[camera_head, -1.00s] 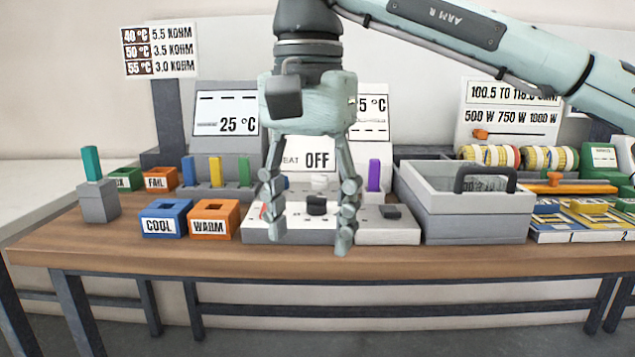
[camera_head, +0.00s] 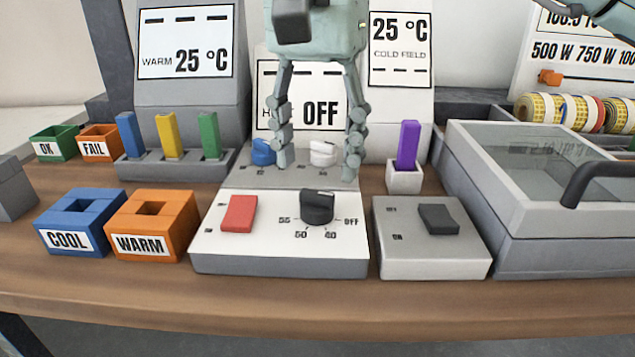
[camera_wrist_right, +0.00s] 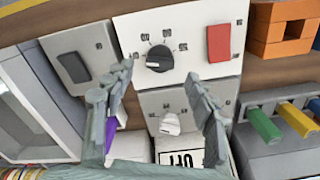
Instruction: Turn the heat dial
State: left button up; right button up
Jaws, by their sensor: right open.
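The heat dial (camera_head: 317,207) is a round black knob on a white control panel (camera_head: 265,250). Marks 55, 50, 40 and OFF are printed around it, and the display behind reads OFF. The dial also shows in the right wrist view (camera_wrist_right: 159,58), at the upper middle. My right gripper (camera_head: 317,168) is open and empty, pointing down, with its fingers spread to either side of the dial's line. In the head view its tips show just above and behind the dial, apart from it. In the wrist view the tips (camera_wrist_right: 158,78) flank the dial's near side. My left gripper is out of view.
A red switch (camera_head: 239,213) sits left of the dial. Blue (camera_head: 263,151) and white (camera_head: 323,153) knobs are behind it. A grey box with a dark switch (camera_head: 439,218) stands right. Blue (camera_head: 80,221) and orange (camera_head: 153,224) holders stand left, a lidded case (camera_head: 520,225) far right.

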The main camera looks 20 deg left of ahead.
aim_at(317, 192)
jog(key=shift+f, duration=2.8)
jog(key=c, duration=1.1)
